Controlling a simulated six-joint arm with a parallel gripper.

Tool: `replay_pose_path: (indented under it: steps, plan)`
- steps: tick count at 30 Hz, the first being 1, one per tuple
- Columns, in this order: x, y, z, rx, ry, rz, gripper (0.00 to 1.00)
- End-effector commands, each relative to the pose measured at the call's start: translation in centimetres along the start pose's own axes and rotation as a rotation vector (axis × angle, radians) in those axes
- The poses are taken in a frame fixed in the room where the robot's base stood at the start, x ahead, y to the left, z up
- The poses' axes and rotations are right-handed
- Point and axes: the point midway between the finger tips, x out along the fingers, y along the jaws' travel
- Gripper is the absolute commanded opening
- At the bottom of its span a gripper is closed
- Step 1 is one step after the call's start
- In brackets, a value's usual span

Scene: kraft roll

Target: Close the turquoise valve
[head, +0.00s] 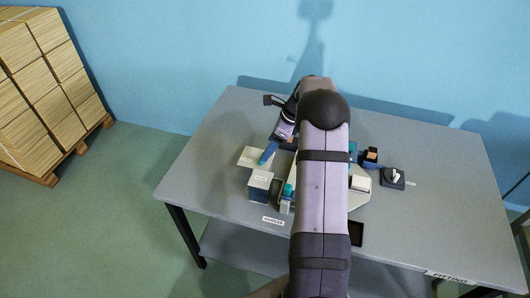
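My gripper (268,156) reaches down over the left part of the grey table, above or beside a pale block (250,156). A small turquoise piece shows at its tip; I cannot tell whether it is a fingertip or part of a valve. Whether the fingers are open or shut is too small to see. Another small turquoise part (288,189) tops a fitting just left of my arm, near the table's front. A turquoise patch (353,148) shows just right of my arm. I cannot tell which is the turquoise valve. My arm hides the middle of the table.
The grey table (440,170) is clear at the right and far left. A dark box with a pale top (260,187) stands near the front.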

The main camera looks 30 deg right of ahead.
Motion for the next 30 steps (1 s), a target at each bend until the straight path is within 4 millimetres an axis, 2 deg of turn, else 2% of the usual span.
replay_pose_path:
  steps: [6,12,24,25,27,30]
  plan:
    - [2.9,0.2,0.0,0.000,0.002,0.004,0.66]
    - [4.8,0.1,0.1,-0.001,0.001,0.001,0.66]
    - [5.5,0.1,0.0,-0.002,0.001,0.000,0.66]
    - [5.5,0.1,0.0,-0.002,0.001,0.000,0.61]
    - [5.5,0.1,0.0,-0.002,0.001,0.000,0.44]
    - [5.5,0.1,0.0,-0.002,0.001,0.000,0.24]
